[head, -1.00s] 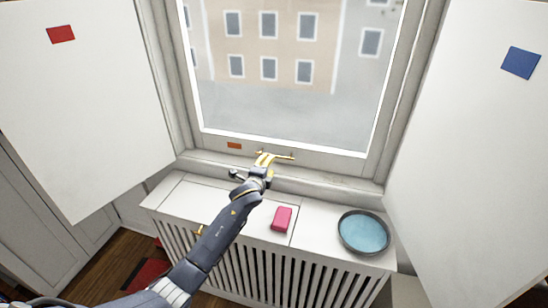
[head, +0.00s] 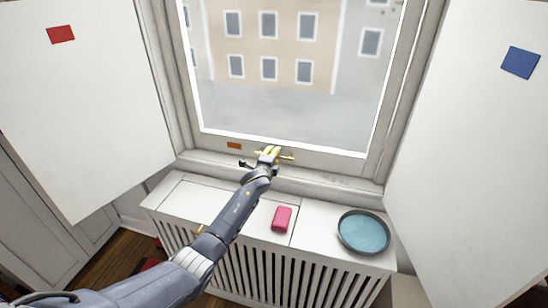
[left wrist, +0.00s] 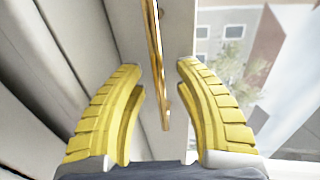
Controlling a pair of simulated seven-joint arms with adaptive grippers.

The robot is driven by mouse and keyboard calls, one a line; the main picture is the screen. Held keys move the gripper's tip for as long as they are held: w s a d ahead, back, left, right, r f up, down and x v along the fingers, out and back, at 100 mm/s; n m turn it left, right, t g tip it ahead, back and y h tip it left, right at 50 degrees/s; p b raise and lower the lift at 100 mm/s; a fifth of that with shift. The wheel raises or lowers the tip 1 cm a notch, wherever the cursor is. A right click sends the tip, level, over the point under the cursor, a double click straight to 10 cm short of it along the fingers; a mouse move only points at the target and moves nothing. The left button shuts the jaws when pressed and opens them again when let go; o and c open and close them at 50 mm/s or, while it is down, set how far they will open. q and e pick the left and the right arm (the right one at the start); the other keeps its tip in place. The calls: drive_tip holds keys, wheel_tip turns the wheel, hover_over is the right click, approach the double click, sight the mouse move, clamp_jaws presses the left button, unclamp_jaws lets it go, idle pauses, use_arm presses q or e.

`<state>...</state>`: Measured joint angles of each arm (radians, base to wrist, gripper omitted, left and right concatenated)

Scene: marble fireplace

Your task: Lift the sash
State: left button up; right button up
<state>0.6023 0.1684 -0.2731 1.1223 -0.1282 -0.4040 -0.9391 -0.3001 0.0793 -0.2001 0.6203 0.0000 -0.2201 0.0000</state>
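The window sash (head: 330,160) is a white frame around a large pane, its bottom rail down at the sill. A brass handle (head: 289,157) sits on the bottom rail, partly hidden by my gripper. My left gripper (head: 270,150) reaches up to the handle from the lower left. In the left wrist view the yellow fingers (left wrist: 163,75) are open. The brass bar (left wrist: 156,50) lies between them, with gaps on both sides. My right gripper is not in view.
A white slatted radiator cover (head: 185,195) stands below the sill. It carries a pink block (head: 282,219) and a round dish with a blue inside (head: 364,232). White panels flank the window, with a red patch (head: 61,34) and a blue patch (head: 520,62).

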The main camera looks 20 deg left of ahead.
use_arm(q)
clamp_jaws()
idle(0.3)
idle(0.3)
